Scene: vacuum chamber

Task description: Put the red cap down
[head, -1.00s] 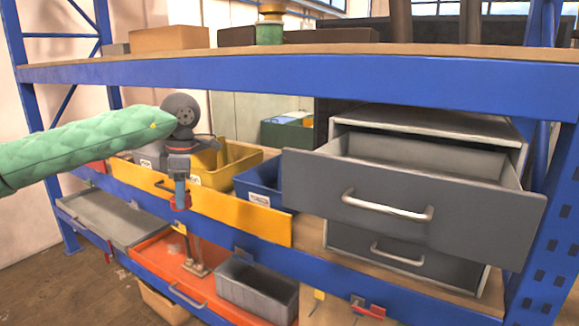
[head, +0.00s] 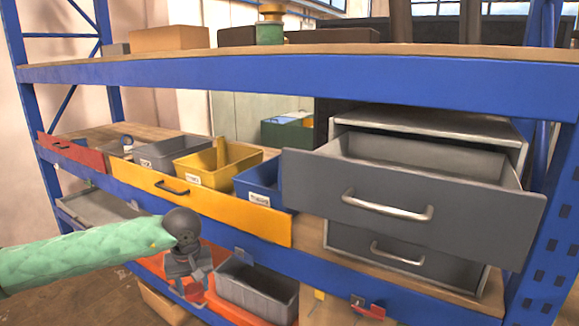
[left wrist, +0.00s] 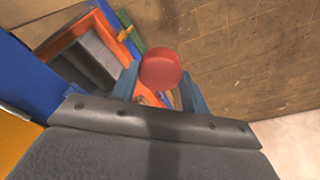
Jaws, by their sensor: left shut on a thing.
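The red cap (left wrist: 160,70) is a round red disc held between the blue fingers of my left gripper (left wrist: 160,88) in the left wrist view. In the head view my left gripper (head: 192,283) points down in front of the lower shelf, over the orange tray (head: 151,265) and left of a grey bin (head: 257,290). It is shut on the cap. My right gripper is in neither view.
A yellow-fronted drawer (head: 215,206) juts out above, with grey, yellow and blue bins in it. A red-fronted drawer (head: 72,150) is at its left. A grey drawer (head: 390,195) stands pulled open at the right. The blue upper shelf beam (head: 300,79) crosses above.

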